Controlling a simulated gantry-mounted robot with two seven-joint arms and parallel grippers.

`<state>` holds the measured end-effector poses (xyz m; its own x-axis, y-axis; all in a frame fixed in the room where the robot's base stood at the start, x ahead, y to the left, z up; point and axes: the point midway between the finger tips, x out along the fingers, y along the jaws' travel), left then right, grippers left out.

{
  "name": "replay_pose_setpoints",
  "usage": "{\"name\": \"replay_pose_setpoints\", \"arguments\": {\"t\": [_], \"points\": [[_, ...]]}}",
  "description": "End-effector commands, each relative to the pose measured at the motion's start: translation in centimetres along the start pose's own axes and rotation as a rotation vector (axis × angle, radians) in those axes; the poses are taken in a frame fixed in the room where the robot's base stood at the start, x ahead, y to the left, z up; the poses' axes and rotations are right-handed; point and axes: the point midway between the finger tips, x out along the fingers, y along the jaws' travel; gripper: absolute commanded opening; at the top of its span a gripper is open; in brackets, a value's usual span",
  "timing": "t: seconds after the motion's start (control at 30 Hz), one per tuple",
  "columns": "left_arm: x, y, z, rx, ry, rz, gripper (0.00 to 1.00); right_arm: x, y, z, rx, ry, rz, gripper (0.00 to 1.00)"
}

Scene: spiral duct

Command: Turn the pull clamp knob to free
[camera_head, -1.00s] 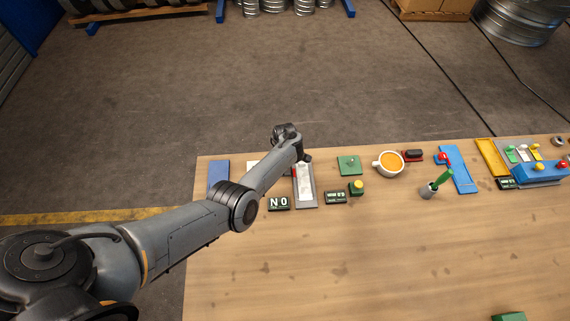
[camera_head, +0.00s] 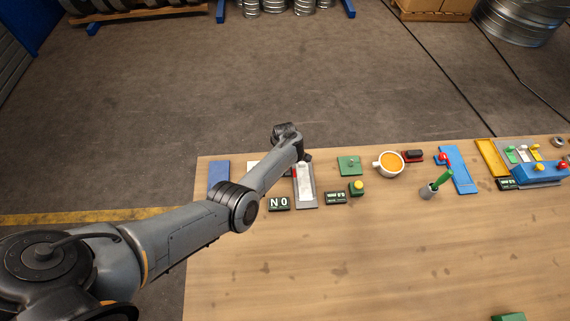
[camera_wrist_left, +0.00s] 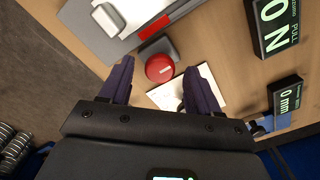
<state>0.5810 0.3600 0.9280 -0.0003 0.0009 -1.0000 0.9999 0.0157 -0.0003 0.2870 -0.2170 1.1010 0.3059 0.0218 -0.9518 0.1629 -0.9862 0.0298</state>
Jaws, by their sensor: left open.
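A round red knob (camera_wrist_left: 159,68) shows in the left wrist view, on a dark grey block beside a grey plate (camera_wrist_left: 85,30) with a red strip. It looks like the pull clamp knob; its setting is not readable. My left gripper (camera_wrist_left: 160,66) is open, with its two dark purple fingers on either side of the knob in the picture. I see no clear contact, and the height above the knob is hard to judge. In the head view my left wrist (camera_head: 287,133) is over the table's back left and hides the knob. My right gripper is not in view.
A display (camera_wrist_left: 277,22) labelled PULL reads 0 N; a second display (camera_wrist_left: 286,98) reads 0 mm. A white card (camera_wrist_left: 190,90) lies by the knob. Right along the table stand a green plate (camera_head: 349,165), an orange-filled cup (camera_head: 390,164) and blue fixtures. The table front is mostly clear.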

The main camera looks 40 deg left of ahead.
Motion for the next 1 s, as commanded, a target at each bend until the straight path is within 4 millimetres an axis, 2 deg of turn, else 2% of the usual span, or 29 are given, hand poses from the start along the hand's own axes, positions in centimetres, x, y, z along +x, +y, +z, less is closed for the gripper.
{"name": "replay_pose_setpoints", "arguments": {"t": [0.4,0.6,0.8,1.0], "points": [[-6.8,0.0,-0.1,0.0,0.002,0.001,0.62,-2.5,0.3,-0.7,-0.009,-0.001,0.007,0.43],[-9.3,0.0,0.0,0.0,0.001,0.0,0.62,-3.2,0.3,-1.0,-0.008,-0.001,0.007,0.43],[-10.2,0.0,0.0,0.0,0.0,0.0,0.62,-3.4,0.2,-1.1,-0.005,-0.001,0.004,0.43],[-10.3,0.0,0.0,-0.001,0.0,0.0,0.62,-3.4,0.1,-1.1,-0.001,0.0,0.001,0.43]]}}
